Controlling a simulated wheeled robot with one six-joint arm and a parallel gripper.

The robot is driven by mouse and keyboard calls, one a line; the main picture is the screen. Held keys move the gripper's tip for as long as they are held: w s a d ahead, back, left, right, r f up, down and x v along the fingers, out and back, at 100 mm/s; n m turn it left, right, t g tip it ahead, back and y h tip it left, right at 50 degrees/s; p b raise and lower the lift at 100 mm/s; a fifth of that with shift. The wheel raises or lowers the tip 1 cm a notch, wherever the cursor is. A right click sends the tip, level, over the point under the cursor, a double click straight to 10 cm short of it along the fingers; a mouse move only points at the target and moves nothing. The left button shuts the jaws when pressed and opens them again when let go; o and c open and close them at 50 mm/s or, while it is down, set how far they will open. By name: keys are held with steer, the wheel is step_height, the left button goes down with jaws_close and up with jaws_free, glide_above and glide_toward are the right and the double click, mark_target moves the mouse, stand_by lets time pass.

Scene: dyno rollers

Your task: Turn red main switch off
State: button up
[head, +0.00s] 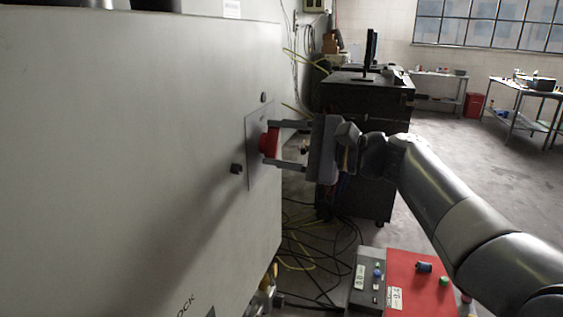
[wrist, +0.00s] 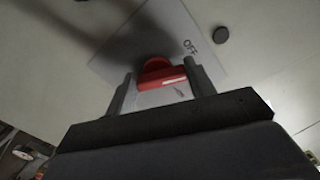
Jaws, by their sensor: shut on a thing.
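The red main switch (head: 269,142) sits on a grey square plate (head: 254,167) on the side of a large pale cabinet. In the wrist view the red switch (wrist: 158,69) lies between the two fingers, and the plate (wrist: 178,30) carries the word OFF to the right of the switch. My gripper (head: 278,144) is shut on the red switch, with one finger above it and one below it in the head view. In the wrist view my gripper (wrist: 160,90) hides the near part of the plate.
The pale cabinet (head: 120,130) fills the left. Cables (head: 310,250) lie on the floor below my arm. A red control box (head: 410,280) stands lower right, and a dark workbench (head: 365,100) stands behind my gripper.

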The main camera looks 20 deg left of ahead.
steer(key=shift+f+n+b, duration=0.15)
steer(key=shift+n+b, duration=1.9)
steer(key=shift+n, duration=0.15)
steer(key=o, duration=1)
steer(key=shift+d, duration=0.1)
steer(key=d, duration=0.7)
steer(key=s+d, duration=0.1)
steer(key=d, duration=0.2)
steer(key=shift+d, duration=0.3)
